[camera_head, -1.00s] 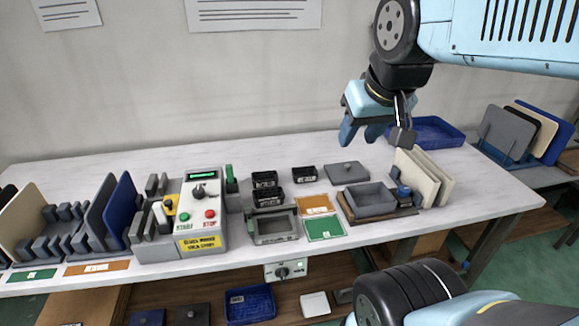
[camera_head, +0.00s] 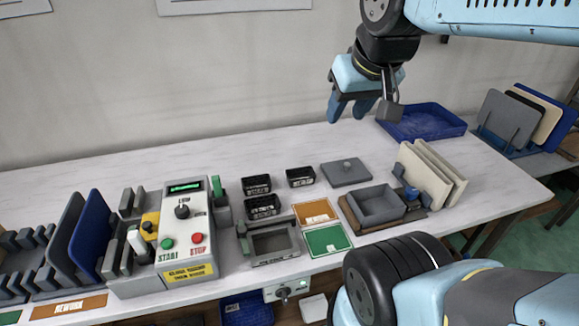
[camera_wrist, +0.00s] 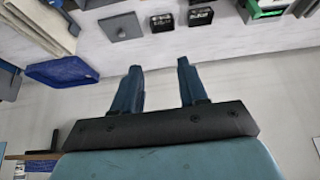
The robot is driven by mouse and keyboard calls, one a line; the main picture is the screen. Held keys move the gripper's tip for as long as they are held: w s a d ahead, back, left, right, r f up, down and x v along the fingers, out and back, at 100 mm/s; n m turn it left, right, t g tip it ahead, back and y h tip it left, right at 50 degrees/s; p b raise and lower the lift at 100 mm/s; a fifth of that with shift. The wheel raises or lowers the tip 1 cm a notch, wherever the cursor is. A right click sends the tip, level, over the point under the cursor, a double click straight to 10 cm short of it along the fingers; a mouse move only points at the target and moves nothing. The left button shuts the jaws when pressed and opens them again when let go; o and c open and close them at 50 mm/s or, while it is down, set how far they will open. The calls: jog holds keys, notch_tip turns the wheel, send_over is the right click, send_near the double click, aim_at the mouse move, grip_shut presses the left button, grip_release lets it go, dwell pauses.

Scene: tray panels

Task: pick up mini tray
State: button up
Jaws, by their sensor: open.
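Three small black trays, likely the mini trays, sit mid-table in the head view: one at the back left (camera_head: 256,184), one in front of it (camera_head: 262,207), and one to the right (camera_head: 300,177). Two black trays also show at the top of the wrist view, one (camera_wrist: 161,22) left of the other (camera_wrist: 200,17). My gripper (camera_head: 351,108) is open and empty, held in the air above the back of the table, up and to the right of the trays. In the wrist view its two blue fingers (camera_wrist: 160,68) stand apart with nothing between them.
A grey lidded plate (camera_head: 346,172) and a grey open box (camera_head: 377,205) stand right of the black trays. A blue tray (camera_head: 425,122) lies at the back right. A control box (camera_head: 190,230) with buttons stands left. Green (camera_head: 327,240) and orange (camera_head: 316,212) cards lie between.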

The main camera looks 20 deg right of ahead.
aim_at(301, 174)
jog(key=shift+d, duration=0.1)
